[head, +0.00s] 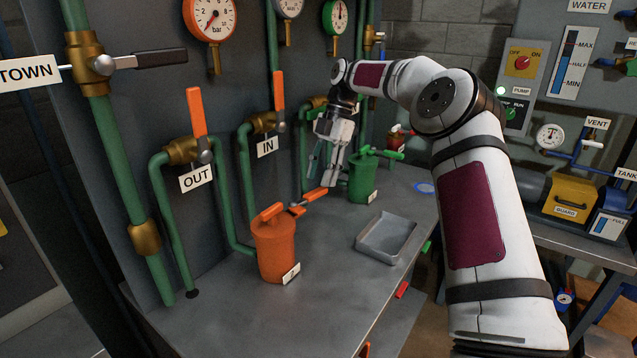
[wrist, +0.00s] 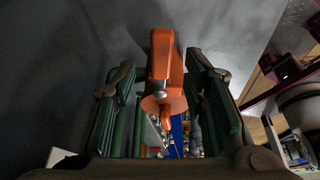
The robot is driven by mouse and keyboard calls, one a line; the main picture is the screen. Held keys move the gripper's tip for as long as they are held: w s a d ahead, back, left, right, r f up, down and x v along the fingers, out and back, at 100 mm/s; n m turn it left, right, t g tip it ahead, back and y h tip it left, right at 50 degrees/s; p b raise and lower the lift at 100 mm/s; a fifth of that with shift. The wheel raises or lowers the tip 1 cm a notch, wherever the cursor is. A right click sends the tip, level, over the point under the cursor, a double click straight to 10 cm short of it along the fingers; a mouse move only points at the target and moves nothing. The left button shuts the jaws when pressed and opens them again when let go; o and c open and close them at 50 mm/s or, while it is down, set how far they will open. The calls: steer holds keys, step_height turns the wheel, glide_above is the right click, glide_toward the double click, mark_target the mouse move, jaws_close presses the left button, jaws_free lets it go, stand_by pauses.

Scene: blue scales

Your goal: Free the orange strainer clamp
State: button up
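The orange strainer (head: 276,252) stands upright on the bench, with an orange grip on its lid. Its orange clamp lever (head: 316,196) sticks out to the right from a metal joint beside the lid. My gripper (head: 323,178) points down just above the lever's outer end. In the wrist view my gripper (wrist: 165,105) has its green-padded fingers apart. An orange lever-like part (wrist: 164,62) with a metal pin and a rounded end shows between them, with gaps on both sides. I cannot tell how far it lies from the pads.
A green strainer (head: 363,180) stands behind, close to the right of my gripper. A grey tray (head: 387,240) lies at the bench's right edge. Green pipes with orange-handled valves (head: 197,112) rise along the back panel. The front of the bench is clear.

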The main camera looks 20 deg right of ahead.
steer(key=shift+v, duration=2.15)
steer(key=s+a+r+m+t+h+p, duration=0.15)
steer(key=s+a+r+m, duration=0.25)
steer(key=s+a+r, duration=0.4)
steer(key=s+a+r+m+t+h+p, duration=0.15)
steer(key=s+a+r+m+h, duration=0.3)
steer(key=s, duration=0.55)
steer(key=s+d+f+m+t+y+p, duration=0.1)
steer(key=s+m, duration=0.6)
steer(key=s, duration=0.7)
steer(key=s+d+f+m+t+y+p, duration=0.1)
steer(key=s+m+p, duration=0.3)
steer(key=s, duration=1)
steer(key=m+t, duration=0.1)
steer(key=m, duration=0.2)
steer(key=shift+f, duration=0.3)
